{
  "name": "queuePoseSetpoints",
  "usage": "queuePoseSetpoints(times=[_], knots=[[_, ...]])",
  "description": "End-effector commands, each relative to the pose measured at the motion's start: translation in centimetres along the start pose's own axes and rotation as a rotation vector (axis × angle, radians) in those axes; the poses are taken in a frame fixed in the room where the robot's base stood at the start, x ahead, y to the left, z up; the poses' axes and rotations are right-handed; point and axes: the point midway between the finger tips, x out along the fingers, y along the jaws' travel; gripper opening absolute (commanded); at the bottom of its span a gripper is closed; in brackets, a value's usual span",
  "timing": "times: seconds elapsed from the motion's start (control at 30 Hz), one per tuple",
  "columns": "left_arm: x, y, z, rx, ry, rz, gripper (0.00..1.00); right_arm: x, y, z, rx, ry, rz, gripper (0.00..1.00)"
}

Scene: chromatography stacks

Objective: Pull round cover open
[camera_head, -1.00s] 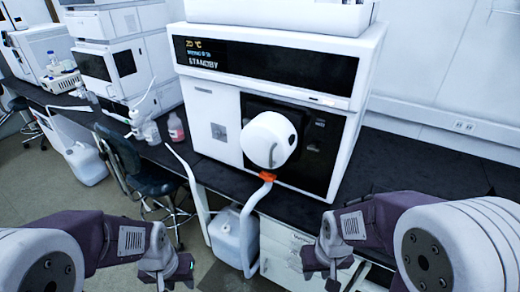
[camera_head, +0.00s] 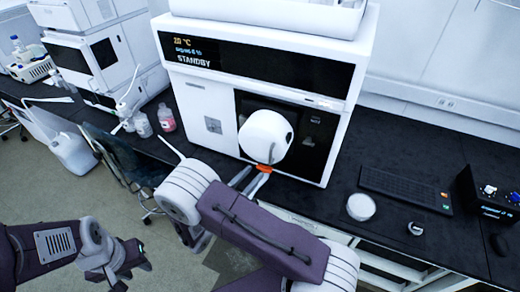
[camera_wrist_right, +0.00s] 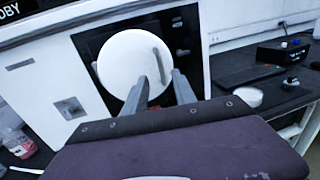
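The round cover (camera_head: 266,136) is a white drum-like disc on the dark front panel of a white instrument. It also fills the upper left of the right wrist view (camera_wrist_right: 122,68), with a pale grey vertical bar or slot (camera_wrist_right: 160,60) near its right side. My right gripper (camera_head: 251,178) is open and empty, just below the cover in the head view. In the right wrist view its two fingers (camera_wrist_right: 159,80) are apart and overlap the cover's lower right edge; contact cannot be told. My left gripper (camera_head: 128,268) hangs low at the left, away from the instrument; its opening is unclear.
The instrument (camera_head: 207,90) shows a STANDBY display. Small bottles (camera_head: 166,117) stand to its left. A keyboard (camera_head: 405,188), a round white lid-like object (camera_head: 361,207) and a black box (camera_head: 487,196) lie on the dark bench at right. A blue chair (camera_head: 125,160) stands below the bench.

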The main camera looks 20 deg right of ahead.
Motion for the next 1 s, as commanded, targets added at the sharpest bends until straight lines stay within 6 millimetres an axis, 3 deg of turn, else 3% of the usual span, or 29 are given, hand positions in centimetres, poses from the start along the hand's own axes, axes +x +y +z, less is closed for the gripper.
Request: queuePoseSetpoints(times=[0.13,0.5,0.87,1.0], knots=[[-0.3,0.0,0.0,0.0,0.0,0.0,0.36,1.2,-0.1,0.0,0.0,0.001,-0.006,0.33],[-2.7,0.1,-0.3,0.0,0.0,0.0,0.36,8.2,-0.2,0.0,0.001,0.003,-0.009,0.33],[-2.8,0.1,-0.3,0.0,0.0,0.0,0.36,9.2,-0.2,-0.2,0.001,0.003,-0.006,0.33],[-2.8,0.1,-0.3,0.0,0.0,0.0,0.36,9.2,-0.2,-0.2,0.001,0.003,-0.006,0.0]])
